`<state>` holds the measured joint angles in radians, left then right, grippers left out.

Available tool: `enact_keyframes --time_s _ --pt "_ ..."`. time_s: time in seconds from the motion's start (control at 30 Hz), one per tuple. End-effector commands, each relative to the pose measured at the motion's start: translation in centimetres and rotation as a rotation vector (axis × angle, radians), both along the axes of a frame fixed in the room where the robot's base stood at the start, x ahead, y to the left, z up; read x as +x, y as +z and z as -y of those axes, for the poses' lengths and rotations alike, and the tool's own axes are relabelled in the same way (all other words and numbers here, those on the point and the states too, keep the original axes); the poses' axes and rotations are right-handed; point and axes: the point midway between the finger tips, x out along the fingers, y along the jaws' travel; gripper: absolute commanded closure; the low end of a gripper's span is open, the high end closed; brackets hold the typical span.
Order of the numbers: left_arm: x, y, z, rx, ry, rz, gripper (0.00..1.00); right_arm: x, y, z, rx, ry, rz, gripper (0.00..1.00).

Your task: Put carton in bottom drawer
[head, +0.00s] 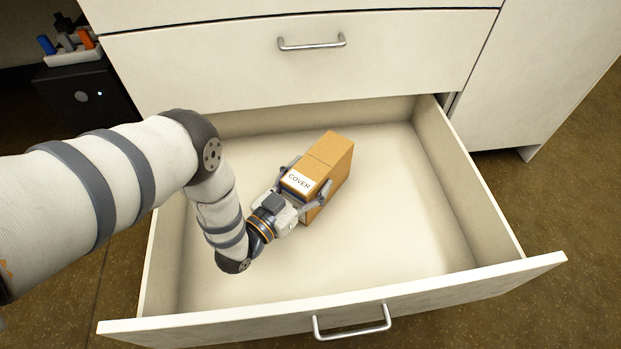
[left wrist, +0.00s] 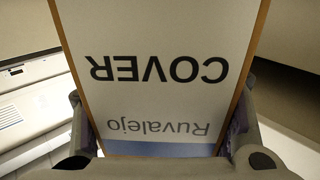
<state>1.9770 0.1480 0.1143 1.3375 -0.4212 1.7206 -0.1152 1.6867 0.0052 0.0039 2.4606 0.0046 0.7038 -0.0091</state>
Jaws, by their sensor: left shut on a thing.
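The carton (head: 332,158) is a brown box with a white label reading "COVER". It is over the floor of the open bottom drawer (head: 400,230), inside its walls; I cannot tell whether it touches the floor. My left gripper (head: 305,188) is shut on the carton at its labelled end, one finger on each side. In the left wrist view the carton's label (left wrist: 160,70) fills the middle, upside down, between the two fingers (left wrist: 160,140). My right gripper is not in view.
The drawer's front panel with its handle (head: 351,321) lies nearest me. A closed drawer (head: 300,62) sits above. The drawer's right part is empty. A black box (head: 85,95) with a rack of coloured items stands at the upper left.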

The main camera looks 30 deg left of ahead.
Motion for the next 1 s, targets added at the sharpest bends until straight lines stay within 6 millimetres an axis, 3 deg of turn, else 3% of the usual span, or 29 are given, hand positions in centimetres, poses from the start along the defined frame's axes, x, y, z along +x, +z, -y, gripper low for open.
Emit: enact_keyframes --time_s 0.1,0.13,0.2,0.23,0.6,0.83,1.0 --pt "0.0 -0.4 0.0 0.0 0.0 0.001 0.74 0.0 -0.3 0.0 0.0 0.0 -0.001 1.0" --pt "0.0 -0.4 0.0 0.0 0.0 -0.001 0.3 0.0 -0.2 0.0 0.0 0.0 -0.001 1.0" --pt "0.0 -0.3 0.0 0.0 0.0 -0.001 0.14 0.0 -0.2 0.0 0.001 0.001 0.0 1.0" --pt "0.0 -0.3 0.0 0.0 0.0 -0.001 0.12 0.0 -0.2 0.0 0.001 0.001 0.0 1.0" --pt "-0.2 0.2 -0.1 0.0 0.0 -0.001 0.12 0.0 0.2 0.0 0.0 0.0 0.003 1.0" --pt "-5.0 0.4 -1.2 0.001 0.0 -0.001 0.12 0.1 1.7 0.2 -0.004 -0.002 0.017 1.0" --pt "-7.1 0.2 -1.7 0.001 0.0 0.0 0.12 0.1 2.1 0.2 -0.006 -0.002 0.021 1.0"
